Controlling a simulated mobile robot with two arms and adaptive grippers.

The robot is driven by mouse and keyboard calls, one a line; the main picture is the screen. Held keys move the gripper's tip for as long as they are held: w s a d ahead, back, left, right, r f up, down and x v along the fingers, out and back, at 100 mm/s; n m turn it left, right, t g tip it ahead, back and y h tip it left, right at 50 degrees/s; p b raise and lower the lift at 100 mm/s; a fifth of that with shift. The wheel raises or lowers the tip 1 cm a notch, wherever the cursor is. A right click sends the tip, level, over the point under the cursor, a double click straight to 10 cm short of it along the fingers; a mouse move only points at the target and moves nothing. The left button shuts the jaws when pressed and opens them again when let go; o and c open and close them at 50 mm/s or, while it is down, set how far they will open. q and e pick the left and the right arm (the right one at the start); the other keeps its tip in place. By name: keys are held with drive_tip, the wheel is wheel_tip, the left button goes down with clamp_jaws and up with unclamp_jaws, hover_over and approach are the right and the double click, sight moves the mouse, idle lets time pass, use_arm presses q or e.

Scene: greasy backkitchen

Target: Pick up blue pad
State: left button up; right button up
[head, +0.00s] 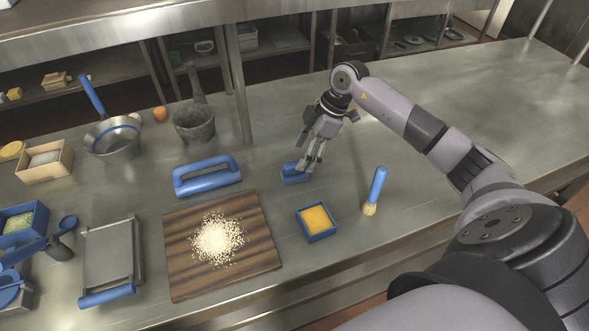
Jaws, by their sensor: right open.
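A small blue block, which looks like the blue pad (291,176), lies on the steel counter right of the large blue handled tool. My right gripper (307,167) points down at it from behind and to the right, with its fingertips at the pad's right end. The fingers are open and cover part of the pad. I cannot tell whether they touch it. My left gripper is not in view.
A wooden board (180,262) with a pale crumbly heap (217,237) lies in front. A blue box of yellow grains (317,221) and a blue-handled brush (376,189) stand nearby. A grey mortar (194,125) stands behind. The counter's right side is clear.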

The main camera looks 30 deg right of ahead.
sight(296, 164)
drive_tip(key=p+x, duration=0.1)
drive_tip(key=x, duration=0.3)
drive_tip(key=shift+s+a+f+p, duration=0.15)
drive_tip(key=shift+a+f+p, duration=0.1)
drive_tip(key=shift+a+p, duration=0.15)
drive_tip(key=shift+a+f, duration=0.15)
drive_tip(key=shift+f, duration=0.4)
drive_tip(key=shift+c, duration=0.6)
drive_tip(key=c, duration=1.2)
drive_tip(key=shift+o, duration=0.2)
drive_tip(key=shift+r, duration=0.15)
wheel_tip(296, 164, up, 20)
drive_tip(key=b, duration=0.2)
drive_tip(key=shift+b, duration=0.3)
